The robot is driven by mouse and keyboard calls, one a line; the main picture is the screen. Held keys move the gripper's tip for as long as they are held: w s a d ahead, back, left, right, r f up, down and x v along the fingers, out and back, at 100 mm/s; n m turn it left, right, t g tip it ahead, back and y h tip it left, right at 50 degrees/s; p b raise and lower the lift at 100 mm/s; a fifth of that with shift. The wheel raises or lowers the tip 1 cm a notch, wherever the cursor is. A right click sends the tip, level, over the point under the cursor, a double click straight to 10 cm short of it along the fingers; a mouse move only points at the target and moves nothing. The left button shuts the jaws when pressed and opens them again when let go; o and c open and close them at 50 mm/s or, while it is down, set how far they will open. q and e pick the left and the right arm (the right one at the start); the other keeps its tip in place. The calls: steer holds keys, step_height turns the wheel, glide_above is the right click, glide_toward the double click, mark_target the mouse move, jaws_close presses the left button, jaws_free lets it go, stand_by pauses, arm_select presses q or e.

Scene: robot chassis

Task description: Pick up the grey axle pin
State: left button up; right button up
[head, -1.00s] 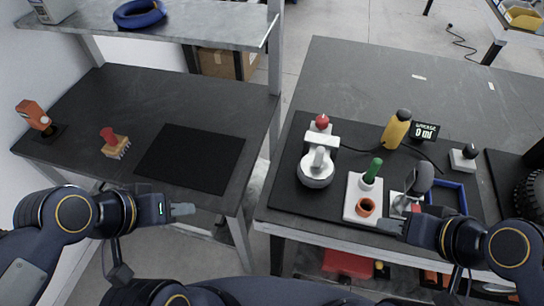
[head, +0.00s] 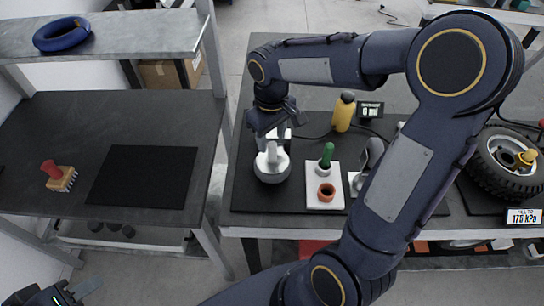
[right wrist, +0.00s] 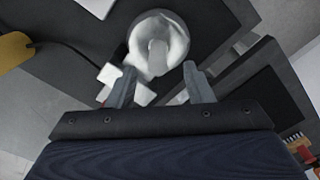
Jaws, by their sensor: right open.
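The grey axle pin (head: 272,155) appears to be the pale upright post in a round, light grey dish-like holder (head: 272,173) on the dark mat. In the right wrist view the pin (right wrist: 158,55) shows inside the round holder (right wrist: 175,30), just beyond my fingertips. My right gripper (right wrist: 160,80) is open and empty, its two fingers apart on the near side of the holder. In the head view the right gripper (head: 272,128) is above and behind the pin, partly hidden by its own wrist. My left gripper (head: 85,289) is at the lower left, away from the table objects.
A white block with a green peg (head: 327,154) and an orange ring (head: 326,190) stands right of the holder. A yellow bottle (head: 343,112) and a small display (head: 370,110) stand behind. A wheel (head: 505,160) is at the right. A brush (head: 60,176) lies on the left table.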

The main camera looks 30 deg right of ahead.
mark_target(273, 151)
step_height(273, 151, down, 6)
steer(key=shift+d+f, duration=0.15)
steer(key=shift+c, duration=0.5)
jaws_close()
